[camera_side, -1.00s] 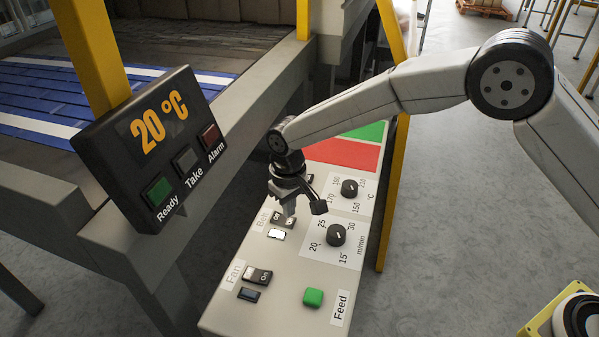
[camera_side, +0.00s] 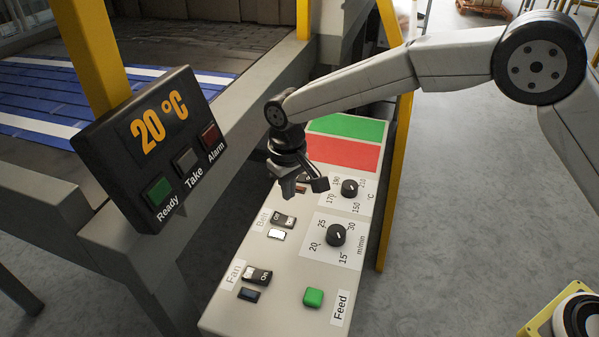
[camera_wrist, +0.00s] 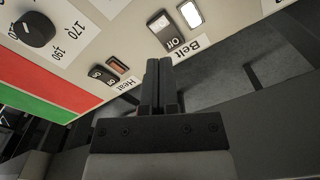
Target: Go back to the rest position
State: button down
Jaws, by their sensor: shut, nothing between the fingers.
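My gripper (camera_side: 287,190) is shut and empty. In the side view it hangs above the control panel (camera_side: 260,305), over the part between the Belt switch and the red and green fields, and is apart from the panel. In the wrist view my gripper (camera_wrist: 158,62) shows its two fingers together, beside the Heat label. The Belt switch (camera_side: 283,219) has a lit white lamp (camera_side: 277,235) beside it; the switch also shows in the wrist view (camera_wrist: 164,30). The Heat switch (camera_wrist: 102,75) is clear in the wrist view but mostly hidden by my gripper in the side view.
Two black knobs (camera_side: 336,235) (camera_side: 349,188), a Fan switch (camera_side: 258,276) and a green Feed button (camera_side: 313,297) stand out from the panel. A display box (camera_side: 150,150) reading 20 °C is at the left. A yellow post (camera_side: 396,170) rises beside the panel.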

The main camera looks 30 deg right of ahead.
dwell(0.3)
jog(key=shift+d+r, duration=0.15)
jog(key=shift+d, duration=0.35)
jog(key=s+d+m+t, duration=0.2)
jog(key=s+d+m, duration=0.1)
jog(key=s+d, duration=1.7)
jog(key=d, duration=0.4)
jog(key=shift+s+r+t, duration=0.3)
jog(key=shift+s, duration=0.1)
